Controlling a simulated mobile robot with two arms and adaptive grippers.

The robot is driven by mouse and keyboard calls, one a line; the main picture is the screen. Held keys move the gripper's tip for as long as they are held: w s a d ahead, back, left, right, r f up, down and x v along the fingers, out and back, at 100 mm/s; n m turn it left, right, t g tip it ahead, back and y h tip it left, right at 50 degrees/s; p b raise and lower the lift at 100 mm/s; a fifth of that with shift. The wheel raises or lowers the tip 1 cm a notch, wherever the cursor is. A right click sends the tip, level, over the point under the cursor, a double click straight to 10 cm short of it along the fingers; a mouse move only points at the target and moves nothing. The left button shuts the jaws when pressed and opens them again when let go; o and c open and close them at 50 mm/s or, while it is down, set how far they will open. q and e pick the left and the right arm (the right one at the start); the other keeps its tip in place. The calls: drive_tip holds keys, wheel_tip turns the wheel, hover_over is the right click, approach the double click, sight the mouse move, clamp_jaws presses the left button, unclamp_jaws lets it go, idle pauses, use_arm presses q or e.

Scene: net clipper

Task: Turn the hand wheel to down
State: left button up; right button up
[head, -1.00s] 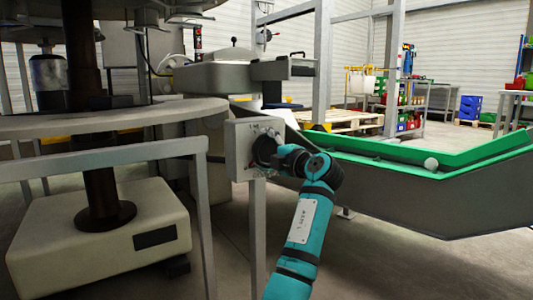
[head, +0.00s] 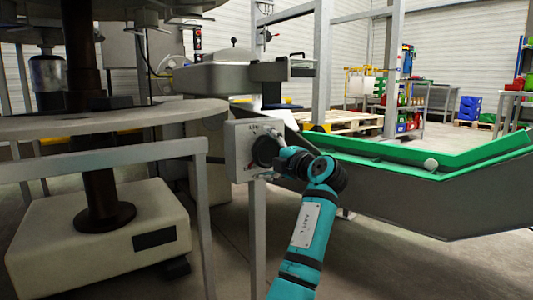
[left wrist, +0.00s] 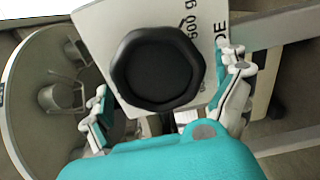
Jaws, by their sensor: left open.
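The hand wheel (head: 264,151) is a black knob on the front of a light grey box (head: 238,150) on a post. In the left wrist view the wheel (left wrist: 157,70) is a dark, rounded many-sided knob, seen face-on. My left gripper (head: 281,160) is in front of the wheel and hides part of it in the head view. In the left wrist view the open left gripper (left wrist: 167,80) has one finger on each side of the wheel, with visible gaps between. Printed text beside the wheel is partly cut off. My right gripper is in neither view.
A grey railing (head: 100,158) and a large round plate (head: 60,125) stand left of the box. A sloped dark trough with a green edge (head: 440,172) lies to the right. Bare floor (head: 390,270) shows at the front right.

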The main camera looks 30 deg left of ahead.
use_arm(q)
drive_tip(key=v, duration=1.1)
